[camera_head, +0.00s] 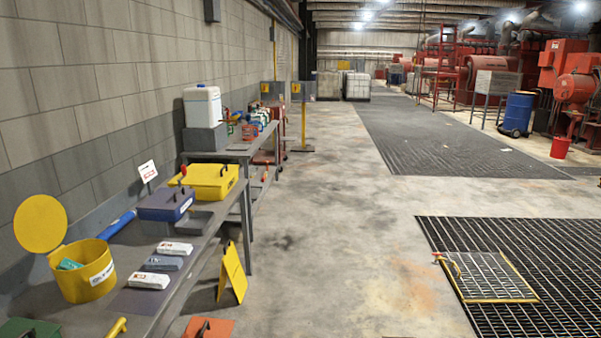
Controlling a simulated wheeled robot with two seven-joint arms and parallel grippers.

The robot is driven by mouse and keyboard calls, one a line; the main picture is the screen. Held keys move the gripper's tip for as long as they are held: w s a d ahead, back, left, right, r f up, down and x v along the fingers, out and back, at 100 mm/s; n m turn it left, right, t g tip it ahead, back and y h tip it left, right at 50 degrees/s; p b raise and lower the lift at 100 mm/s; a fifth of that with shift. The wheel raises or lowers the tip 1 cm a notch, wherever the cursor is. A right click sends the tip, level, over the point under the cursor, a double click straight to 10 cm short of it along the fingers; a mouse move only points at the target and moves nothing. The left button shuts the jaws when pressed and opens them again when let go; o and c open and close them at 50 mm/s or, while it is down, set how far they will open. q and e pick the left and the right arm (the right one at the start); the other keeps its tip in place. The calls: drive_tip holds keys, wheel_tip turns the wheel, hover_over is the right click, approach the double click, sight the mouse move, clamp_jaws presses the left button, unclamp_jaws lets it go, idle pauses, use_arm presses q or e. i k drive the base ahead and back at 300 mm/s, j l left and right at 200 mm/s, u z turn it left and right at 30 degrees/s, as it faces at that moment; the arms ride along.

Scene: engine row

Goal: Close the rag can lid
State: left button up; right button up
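A yellow rag can (88,283) stands on the grey bench at the left, near the wall. A white label is on its side, and a teal rag shows inside its mouth. Its round yellow lid (41,223) is open, standing nearly upright at the back left of the can. Neither of my grippers shows in the head view.
Several small packets (163,263) lie on a dark mat right of the can. Behind are a blue tube (117,225), a dark blue case (166,204) and a yellow case (208,181). A yellow floor sign (232,273) stands beside the bench. The floor further right is mostly clear.

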sight(39, 223)
drive_tip(key=u, duration=1.9)
drive_tip(key=k+l+u, duration=0.15)
drive_tip(key=k+l, duration=0.1)
drive_tip(key=l, duration=0.1)
